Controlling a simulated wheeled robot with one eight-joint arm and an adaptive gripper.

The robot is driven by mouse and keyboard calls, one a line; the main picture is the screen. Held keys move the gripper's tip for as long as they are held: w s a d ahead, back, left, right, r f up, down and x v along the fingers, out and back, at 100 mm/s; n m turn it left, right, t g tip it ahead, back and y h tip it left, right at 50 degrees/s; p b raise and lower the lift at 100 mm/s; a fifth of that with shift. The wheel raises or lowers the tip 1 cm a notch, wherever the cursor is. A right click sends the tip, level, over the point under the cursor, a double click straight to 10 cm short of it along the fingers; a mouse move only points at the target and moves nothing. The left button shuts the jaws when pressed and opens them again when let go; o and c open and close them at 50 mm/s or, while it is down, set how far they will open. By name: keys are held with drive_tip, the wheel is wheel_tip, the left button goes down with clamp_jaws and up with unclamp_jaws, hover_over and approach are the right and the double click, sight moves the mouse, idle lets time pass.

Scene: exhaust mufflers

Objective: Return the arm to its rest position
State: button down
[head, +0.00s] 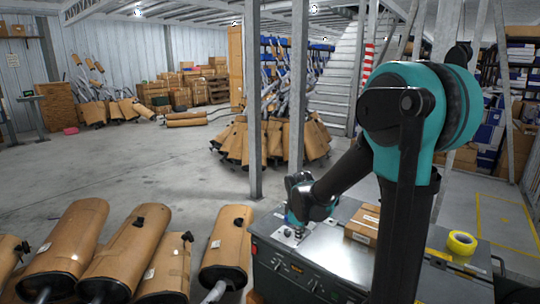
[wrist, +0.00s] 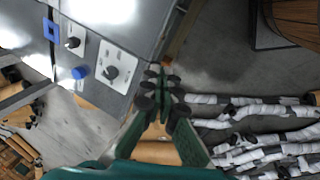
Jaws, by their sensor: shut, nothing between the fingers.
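My arm stands at the right of the head view, its teal and black links bent down to the left over a grey cabinet (head: 335,250). The end of the arm is near the cabinet's left back corner; the fingertips cannot be made out there. In the wrist view my gripper (wrist: 164,95) is shut and empty, its dark fingers together. It points past the edge of the grey panel (wrist: 120,80), which carries black knobs and a blue button. I cannot tell whether the fingers touch the panel.
A small cardboard box (head: 363,224) and a yellow tape roll (head: 462,243) lie on the cabinet top. Brown mufflers (head: 130,250) stand at the front left. A metal post (head: 253,100) rises behind the arm. White-wrapped pipes (wrist: 260,135) lie right of the gripper. The left floor is open.

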drive_tip(key=s+d+f+m, duration=0.1)
drive_tip(key=s+d+m, duration=0.2)
drive_tip(key=s, duration=0.3)
drive_tip(key=s+d+f+m, duration=0.1)
drive_tip(key=s+d+m, duration=0.1)
drive_tip(key=s+m, duration=0.3)
drive_tip(key=s+d+f+m+t+y, duration=0.1)
drive_tip(key=s+d+m, duration=0.2)
drive_tip(key=s, duration=0.6)
drive_tip(key=shift+d+m, duration=0.3)
drive_tip(key=shift+m, duration=0.6)
